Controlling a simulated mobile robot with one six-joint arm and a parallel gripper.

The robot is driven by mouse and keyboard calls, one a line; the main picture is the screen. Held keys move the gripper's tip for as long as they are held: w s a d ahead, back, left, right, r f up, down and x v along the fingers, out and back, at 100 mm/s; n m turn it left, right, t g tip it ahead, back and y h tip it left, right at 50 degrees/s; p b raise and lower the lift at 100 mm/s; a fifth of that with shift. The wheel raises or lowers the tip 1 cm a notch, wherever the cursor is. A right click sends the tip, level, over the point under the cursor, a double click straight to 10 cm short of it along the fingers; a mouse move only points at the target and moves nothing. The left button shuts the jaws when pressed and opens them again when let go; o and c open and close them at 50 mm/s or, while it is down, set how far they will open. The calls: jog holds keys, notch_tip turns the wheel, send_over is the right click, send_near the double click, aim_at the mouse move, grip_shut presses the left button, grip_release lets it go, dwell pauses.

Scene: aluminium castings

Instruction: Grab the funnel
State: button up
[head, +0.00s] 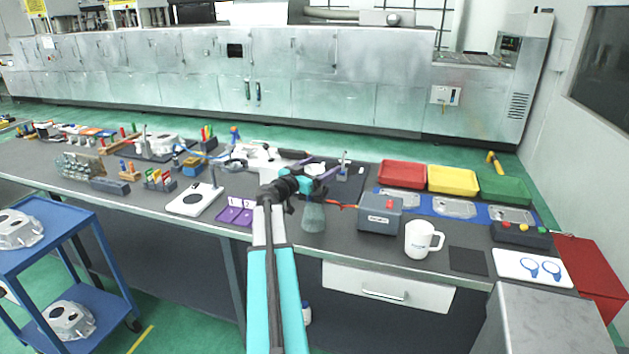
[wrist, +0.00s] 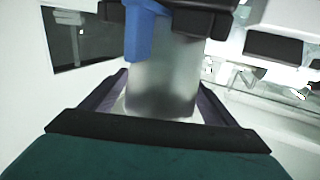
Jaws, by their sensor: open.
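In the wrist view, a frosted grey, see-through piece (wrist: 162,88), which looks like the funnel, sits between my fingers. A blue part (wrist: 139,35) overlaps its upper left, and a dark part covers its top. My gripper (head: 328,167) is open; its purple fingers (wrist: 165,105) lie on both sides of the piece, and contact is not clear. In the head view, a small grey upright item (head: 344,170) with a blue part stands at the fingertips; it appears to be the same piece. A grey-green cone-like item (head: 313,217) stands nearer, below my gripper.
A grey box (head: 380,216) and a white mug (head: 420,240) stand right of my gripper. Red (head: 402,174), yellow (head: 452,180) and green (head: 503,189) trays stand behind them. A purple tray (head: 235,212) and a white stand (head: 194,199) lie to the left.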

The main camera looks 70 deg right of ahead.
dwell(0.4)
jog(key=c, duration=1.2)
jog(key=shift+r, duration=0.25)
jog(key=shift+r+b, duration=0.85)
jog(key=shift+r, duration=0.55)
jog(key=shift+s+a+r+b+v, duration=0.2)
jog(key=shift+s+b+v, duration=0.4)
jog(key=shift+v, duration=2.05)
jog(key=shift+s+a+r+b+v, duration=0.1)
jog(key=shift+s+r+b+v, duration=0.55)
jog(key=shift+v, duration=1.95)
jog(key=shift+s+a+f+b+v, duration=0.15)
jog(key=shift+b+v, duration=0.85)
jog(key=shift+v, duration=1.65)
jog(key=shift+r, duration=0.1)
